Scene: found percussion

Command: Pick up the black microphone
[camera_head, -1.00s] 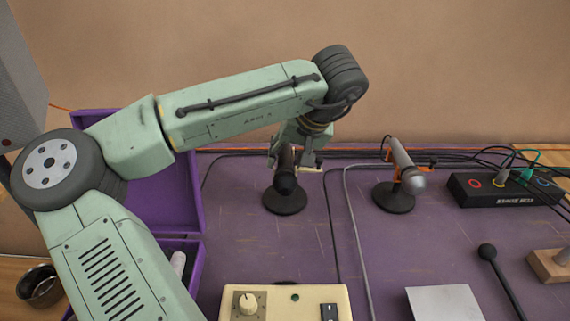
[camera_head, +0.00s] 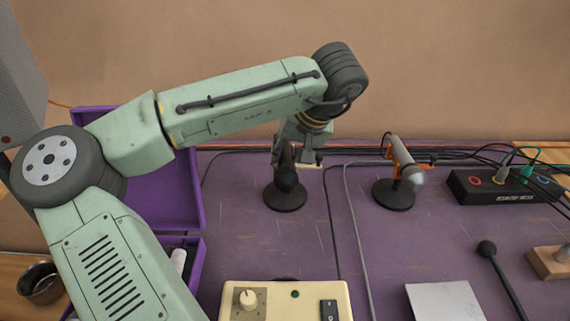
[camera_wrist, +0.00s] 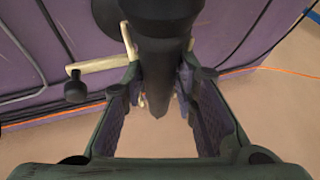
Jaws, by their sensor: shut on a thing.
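The black microphone (camera_head: 287,176) is above its round black base (camera_head: 285,197) near the back of the purple table. My gripper (camera_head: 299,158) is shut on it from behind and above; my fingers partly hide it in the head view. In the wrist view the dark microphone (camera_wrist: 160,60) runs between the two finger pads of my gripper (camera_wrist: 163,115). I cannot tell whether the microphone is clear of its stand.
A silver microphone (camera_head: 405,165) on an orange-clipped stand is to the right. A black box with cables (camera_head: 500,187) is farther right. A cream box with a knob (camera_head: 275,300) is in front, and a purple case (camera_head: 190,190) is at left. Cables run along the back.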

